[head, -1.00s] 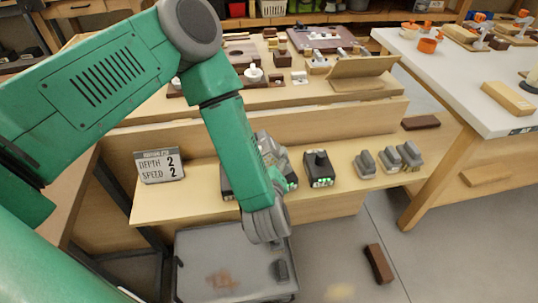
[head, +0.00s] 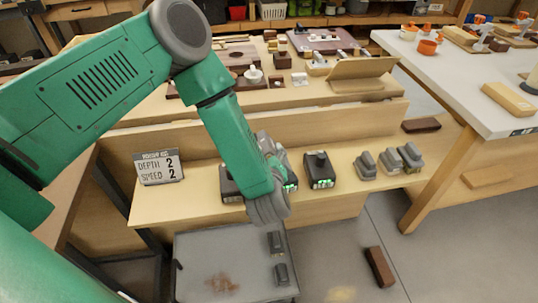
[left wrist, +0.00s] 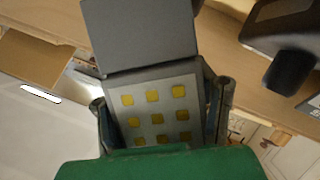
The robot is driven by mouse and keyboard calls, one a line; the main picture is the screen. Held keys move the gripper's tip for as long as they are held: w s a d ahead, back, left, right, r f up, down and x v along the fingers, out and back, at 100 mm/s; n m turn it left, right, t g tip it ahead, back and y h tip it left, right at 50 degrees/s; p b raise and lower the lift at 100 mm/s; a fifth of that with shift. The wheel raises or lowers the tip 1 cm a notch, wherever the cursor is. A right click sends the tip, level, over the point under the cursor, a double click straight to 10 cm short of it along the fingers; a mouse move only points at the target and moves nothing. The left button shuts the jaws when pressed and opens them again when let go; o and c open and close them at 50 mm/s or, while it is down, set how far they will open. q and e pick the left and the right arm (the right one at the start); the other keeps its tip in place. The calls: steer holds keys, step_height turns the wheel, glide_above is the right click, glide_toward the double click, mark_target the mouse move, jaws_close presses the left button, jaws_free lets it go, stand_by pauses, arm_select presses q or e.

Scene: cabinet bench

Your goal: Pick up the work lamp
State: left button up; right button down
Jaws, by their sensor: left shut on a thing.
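The work lamp (left wrist: 155,105) fills the middle of the left wrist view. It has a grey face with rows of yellow squares and a dark grey flat part above. My left gripper (left wrist: 162,98) is shut on it, with one finger on each side of the lamp. In the head view my left forearm reaches down in front of the low shelf and hides most of the gripper and lamp. I cannot tell there how far the lamp is from the shelf. My right gripper is in neither view.
On the low shelf (head: 340,185) stand a depth and speed sign (head: 159,167), a black block with green lights (head: 319,170) and several grey items (head: 389,160). A grey cart (head: 215,255) stands below. A brown block (head: 379,265) lies on the floor. A white table (head: 460,90) is at right.

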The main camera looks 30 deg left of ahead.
mark_target(270, 141)
arm_select(q)
steer(key=shift+c, duration=0.8)
step_height(270, 141, up, 9)
steer(key=shift+w+r+p, duration=0.1)
steer(key=shift+p, duration=0.8)
steer(key=shift+c, duration=0.2)
steer(key=shift+w, duration=0.15)
steer(key=shift+w+d+f+m+g+y+b, duration=0.25)
steer(key=shift+w+f+m+g+y+b, duration=0.1)
steer(key=shift+f+m+g+y+b, duration=0.2)
steer(key=shift+w+d+f+m+g+y+b, duration=0.2)
steer(key=shift+w+f+m+g+y+b, duration=0.15)
steer(key=shift+f+g+y, duration=0.25)
steer(key=shift+w+d+f+m+g+y+b, duration=0.1)
steer(key=shift+d+f+m+g+y+b, duration=0.15)
steer(key=shift+d+y, duration=0.2)
steer(key=shift+w+d+m+g+y+b, duration=0.1)
steer(key=shift+d+m+g+y+b, duration=0.15)
steer(key=shift+d, duration=0.25)
steer(key=f+b, duration=0.3)
steer(key=f, duration=0.1)
steer(key=shift+a+b, duration=0.2)
steer(key=shift+b, duration=0.15)
steer(key=shift+d+f+b, duration=0.1)
steer(key=shift+f+b, duration=0.7)
steer(key=shift+f, duration=0.1)
steer(key=shift+s+p, duration=0.1)
steer(key=shift+p, duration=0.6)
